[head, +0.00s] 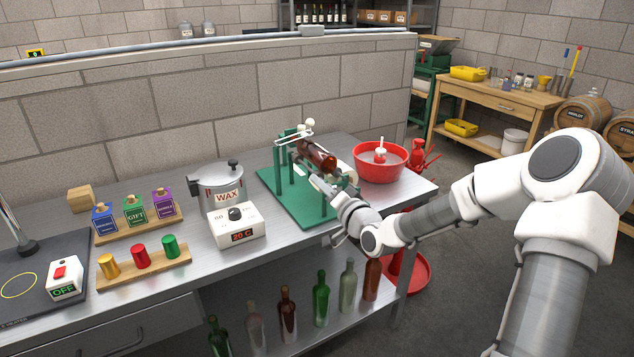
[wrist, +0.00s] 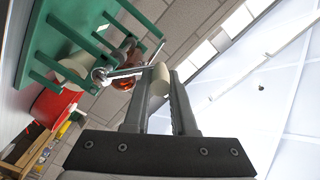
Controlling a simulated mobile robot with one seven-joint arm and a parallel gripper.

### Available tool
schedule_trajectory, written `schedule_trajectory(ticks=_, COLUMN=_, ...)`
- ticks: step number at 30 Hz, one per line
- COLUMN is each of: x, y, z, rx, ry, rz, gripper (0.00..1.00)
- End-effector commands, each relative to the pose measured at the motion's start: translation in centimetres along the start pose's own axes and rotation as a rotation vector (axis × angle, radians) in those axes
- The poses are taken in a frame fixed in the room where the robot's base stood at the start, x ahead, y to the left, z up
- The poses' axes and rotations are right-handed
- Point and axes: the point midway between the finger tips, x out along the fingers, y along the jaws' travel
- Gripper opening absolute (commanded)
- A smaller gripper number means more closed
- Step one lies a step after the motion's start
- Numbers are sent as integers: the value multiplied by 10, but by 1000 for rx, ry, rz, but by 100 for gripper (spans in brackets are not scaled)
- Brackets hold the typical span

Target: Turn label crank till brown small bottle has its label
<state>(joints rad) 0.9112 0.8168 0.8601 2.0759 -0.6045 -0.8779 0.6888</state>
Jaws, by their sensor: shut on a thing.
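The brown small bottle (head: 318,155) lies on its side on the green labeling machine (head: 270,194), on the steel bench. It shows partly behind the crank in the wrist view (wrist: 123,84). I cannot make out a label on it. My gripper (head: 317,181) is at the machine's near side. In the wrist view its fingers (wrist: 160,82) are shut on the cream knob (wrist: 161,73) of the metal label crank (wrist: 125,71). A cream label roll (head: 346,172) sits on the machine beside the bottle.
A red tub (head: 382,163) stands right of the machine. The wax pot (head: 220,180) and its control box (head: 236,226) stand left. Racks of colored boxes and caps lie farther left. Several bottles stand on the lower shelf (head: 265,309).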

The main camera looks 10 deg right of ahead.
Motion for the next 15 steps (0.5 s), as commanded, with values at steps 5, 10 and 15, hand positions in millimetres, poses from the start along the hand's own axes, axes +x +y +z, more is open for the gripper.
schedule_trajectory(ticks=5, x=1, y=-10, z=-19, rx=169, ry=1, rz=-8, gripper=0)
schedule_trajectory(ticks=10, x=1, y=-8, z=-33, rx=331, ry=3, rz=-9, gripper=0)
schedule_trajectory(ticks=15, x=1, y=-5, z=-47, rx=493, ry=4, rz=-10, gripper=0)
